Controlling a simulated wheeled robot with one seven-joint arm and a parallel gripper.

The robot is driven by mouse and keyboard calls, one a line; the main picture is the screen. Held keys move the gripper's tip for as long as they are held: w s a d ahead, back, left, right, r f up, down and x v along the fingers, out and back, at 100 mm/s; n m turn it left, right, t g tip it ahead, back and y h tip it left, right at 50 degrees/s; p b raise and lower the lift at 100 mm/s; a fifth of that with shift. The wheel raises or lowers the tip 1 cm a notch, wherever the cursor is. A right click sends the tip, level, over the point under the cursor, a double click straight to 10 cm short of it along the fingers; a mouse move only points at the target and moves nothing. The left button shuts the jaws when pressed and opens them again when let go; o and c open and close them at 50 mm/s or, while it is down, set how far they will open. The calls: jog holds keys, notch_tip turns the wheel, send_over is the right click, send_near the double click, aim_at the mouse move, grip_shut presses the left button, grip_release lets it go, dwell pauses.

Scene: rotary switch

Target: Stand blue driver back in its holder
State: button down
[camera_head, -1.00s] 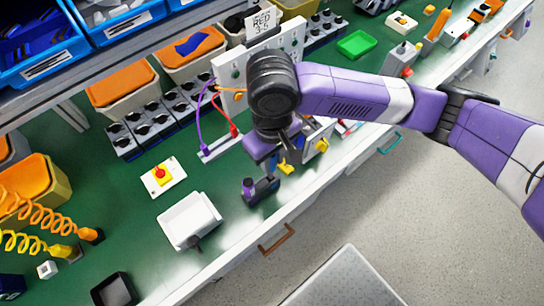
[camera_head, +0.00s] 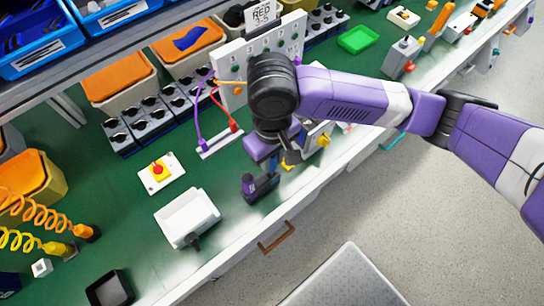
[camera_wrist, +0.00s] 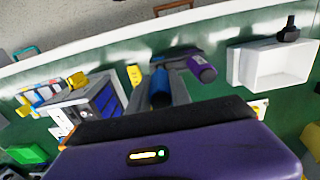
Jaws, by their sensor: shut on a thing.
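My gripper (camera_wrist: 168,76) points away from the camera at the bottom of the wrist view, its grey fingers shut on the blue driver (camera_wrist: 160,88). Only the blue handle shows between the fingers; its shaft and tip are hidden. The dark driver holder (camera_head: 264,188) stands near the bench's front edge. It also shows behind the fingertips in the wrist view (camera_wrist: 180,53). A purple driver (camera_wrist: 201,68) is at one end of it, and a yellow piece (camera_wrist: 134,75) is close to the other side. My gripper is over or very near the holder; I cannot tell whether the driver touches it.
A white tray (camera_head: 174,225) lies left of the holder. A red button on a plate (camera_head: 158,170) is behind it. A white panel with cables (camera_head: 232,60) stands behind my wrist. A grey box with blue drawers (camera_wrist: 100,96) is close to the gripper.

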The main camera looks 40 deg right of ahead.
jog(key=shift+f+b, duration=1.3)
jog(key=shift+f, duration=0.7)
jog(key=c, duration=1.1)
grip_release()
notch_tip(320, 180, up, 8)
jog(key=shift+f+p, duration=0.1)
jog(key=shift+p, duration=0.2)
